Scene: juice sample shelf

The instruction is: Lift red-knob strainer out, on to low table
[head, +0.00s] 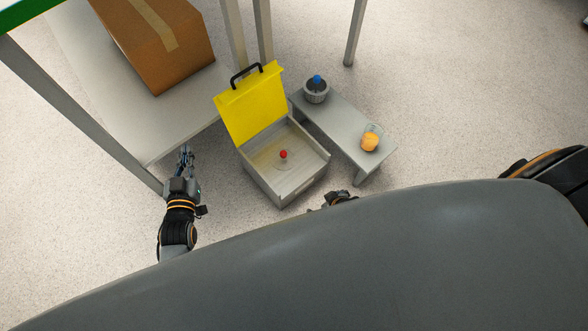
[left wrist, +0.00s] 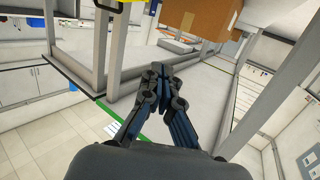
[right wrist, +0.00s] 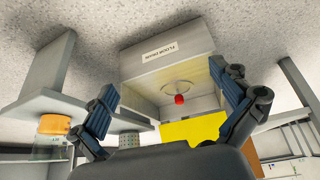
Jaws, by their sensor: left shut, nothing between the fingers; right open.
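The red-knob strainer (head: 283,155) sits inside the open grey box (head: 285,190), whose yellow lid (head: 253,105) is raised. In the right wrist view its red knob (right wrist: 180,99) and pale round disc show between the fingers, beyond the fingertips. My right gripper (right wrist: 162,77) is open and empty, apart from the knob; in the head view my body partly hides it near the box's front. The low table (head: 343,117) stands right of the box. My left gripper (head: 185,152) is shut and empty, left of the box; its closed fingers show in the left wrist view (left wrist: 158,72).
A perforated cup with a blue knob (head: 316,90) stands at the low table's far end. A clear container with orange contents (head: 371,138) stands at its near end. Bare table lies between them. A larger shelf (head: 125,125) with a cardboard box (head: 160,45) is at left.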

